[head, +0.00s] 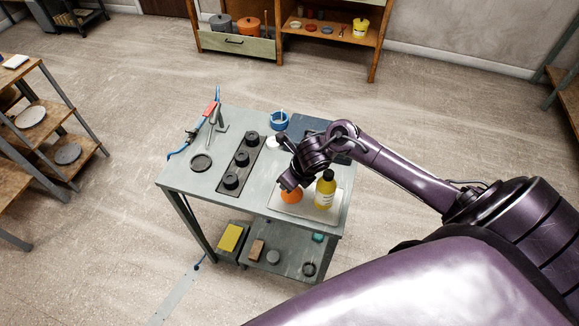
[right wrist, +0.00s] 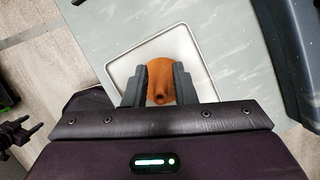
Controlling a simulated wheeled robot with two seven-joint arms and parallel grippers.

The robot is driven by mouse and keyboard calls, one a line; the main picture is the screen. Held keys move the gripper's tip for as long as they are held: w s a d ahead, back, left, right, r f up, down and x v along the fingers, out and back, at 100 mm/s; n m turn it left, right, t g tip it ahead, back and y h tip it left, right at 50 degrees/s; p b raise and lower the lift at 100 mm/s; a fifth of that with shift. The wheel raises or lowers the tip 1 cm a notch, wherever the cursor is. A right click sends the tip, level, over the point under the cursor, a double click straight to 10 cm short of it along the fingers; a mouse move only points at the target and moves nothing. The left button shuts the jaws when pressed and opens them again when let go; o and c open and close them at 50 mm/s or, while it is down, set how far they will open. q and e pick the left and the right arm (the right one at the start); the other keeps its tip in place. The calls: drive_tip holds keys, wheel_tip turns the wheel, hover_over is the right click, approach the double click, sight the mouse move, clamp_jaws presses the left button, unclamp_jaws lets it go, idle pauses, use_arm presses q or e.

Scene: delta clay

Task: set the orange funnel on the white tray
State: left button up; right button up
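The orange funnel (head: 291,197) is at the left part of the white tray (head: 310,214), under my right gripper (head: 288,187). In the right wrist view the funnel (right wrist: 161,82) sits between the two fingers of my right gripper (right wrist: 160,88), which touch it on both sides. Its spout points toward the camera. The tray (right wrist: 205,88) lies beneath the funnel. I cannot tell whether the funnel touches the tray or hangs just above it.
A yellow bottle (head: 325,190) stands on the tray, right of the funnel. A dark strip with black round pieces (head: 231,181) lies to the left on the grey table (head: 205,185). A blue cup-like container (head: 279,121) and a dark bin (head: 305,125) are behind.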

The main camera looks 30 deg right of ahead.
drive_tip(key=shift+o, duration=1)
drive_tip(key=shift+r, duration=0.25)
drive_tip(key=v, duration=1.2)
